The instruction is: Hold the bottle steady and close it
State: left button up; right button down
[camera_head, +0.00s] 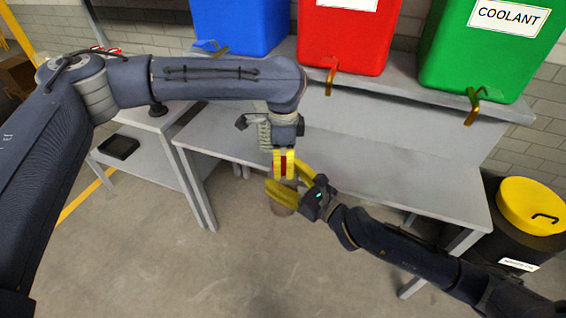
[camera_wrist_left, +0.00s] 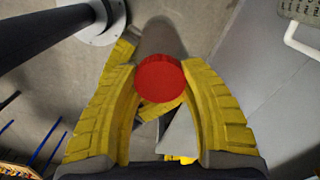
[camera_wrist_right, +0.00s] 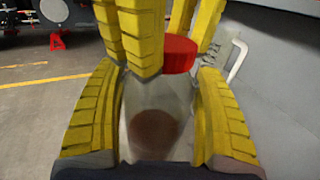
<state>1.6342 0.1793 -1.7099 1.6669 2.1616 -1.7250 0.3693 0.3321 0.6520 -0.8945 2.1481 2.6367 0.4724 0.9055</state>
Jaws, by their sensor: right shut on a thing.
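The bottle (camera_wrist_right: 152,130) is see-through with a brown base or contents. It stands between the fingers of my right gripper (camera_head: 287,187), which is shut on it. In the head view the bottle's lower part (camera_head: 281,209) shows just below the yellow fingers. A round red cap (camera_wrist_left: 160,79) is between the fingers of my left gripper (camera_head: 284,164), which comes from above and is shut on it. The cap also shows in the right wrist view (camera_wrist_right: 180,55), at the bottle's top end. Fingers hide the bottle's neck, so I cannot tell whether the cap touches it.
A grey workbench (camera_head: 400,185) stands behind the grippers. Blue (camera_head: 240,22), red (camera_head: 345,40) and green (camera_head: 490,55) containers with taps sit on a shelf above it. A black drum with a yellow lid (camera_head: 532,205) stands at the right. The floor in front is clear.

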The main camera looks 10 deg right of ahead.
pick_arm(q)
jog(key=c, duration=0.7)
jog(key=o, duration=1.4)
notch_tip(320, 180, up, 12)
jog(key=shift+w, duration=0.1)
